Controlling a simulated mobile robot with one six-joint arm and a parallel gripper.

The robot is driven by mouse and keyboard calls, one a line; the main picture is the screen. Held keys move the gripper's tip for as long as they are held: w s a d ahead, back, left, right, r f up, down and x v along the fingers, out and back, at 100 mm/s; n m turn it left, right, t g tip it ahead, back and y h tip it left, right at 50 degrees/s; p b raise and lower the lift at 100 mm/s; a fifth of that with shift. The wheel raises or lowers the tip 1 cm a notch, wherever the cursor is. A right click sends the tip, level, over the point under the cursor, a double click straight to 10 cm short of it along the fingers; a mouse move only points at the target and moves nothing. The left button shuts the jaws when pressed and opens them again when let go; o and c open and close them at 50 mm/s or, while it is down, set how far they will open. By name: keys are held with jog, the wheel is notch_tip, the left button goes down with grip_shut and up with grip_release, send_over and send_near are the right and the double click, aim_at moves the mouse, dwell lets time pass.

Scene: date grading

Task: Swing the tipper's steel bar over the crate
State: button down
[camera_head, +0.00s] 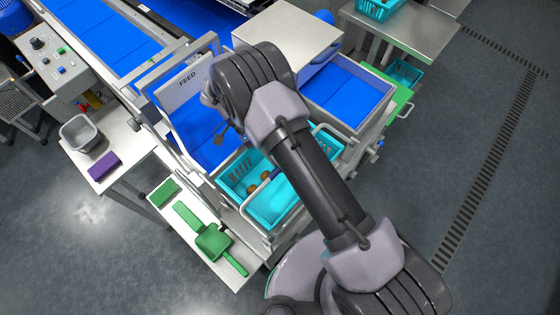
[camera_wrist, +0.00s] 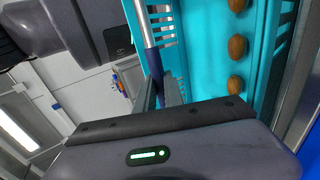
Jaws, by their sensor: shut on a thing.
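My gripper (camera_wrist: 162,92) is shut on the tipper's steel bar (camera_wrist: 141,25), which runs up and away from the fingers in the wrist view. The turquoise crate (camera_wrist: 205,50) lies just right of the bar in that view, with several brown dates (camera_wrist: 237,47) in it. In the head view the crate (camera_head: 236,171) sits in the metal tipper frame (camera_head: 253,227), below the blue feed chute. I cannot tell whether the bar crosses the crate's top.
The FEED hopper (camera_head: 184,88) stands behind the crate. A side table at left holds a grey tub (camera_head: 82,134) and a purple block (camera_head: 103,166). A low table (camera_head: 229,271) holds a green scoop (camera_head: 213,241). Open floor lies at right.

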jog(key=shift+s+f, duration=0.1)
jog(key=shift+f, duration=0.1)
dwell(0.3)
jog(key=c, duration=1.5)
grip_release()
jog(key=shift+o, duration=0.2)
jog(key=v, duration=0.7)
jog(key=shift+w+a+p, duration=0.2)
jog(key=shift+p, duration=0.15)
jog(key=shift+r, duration=0.1)
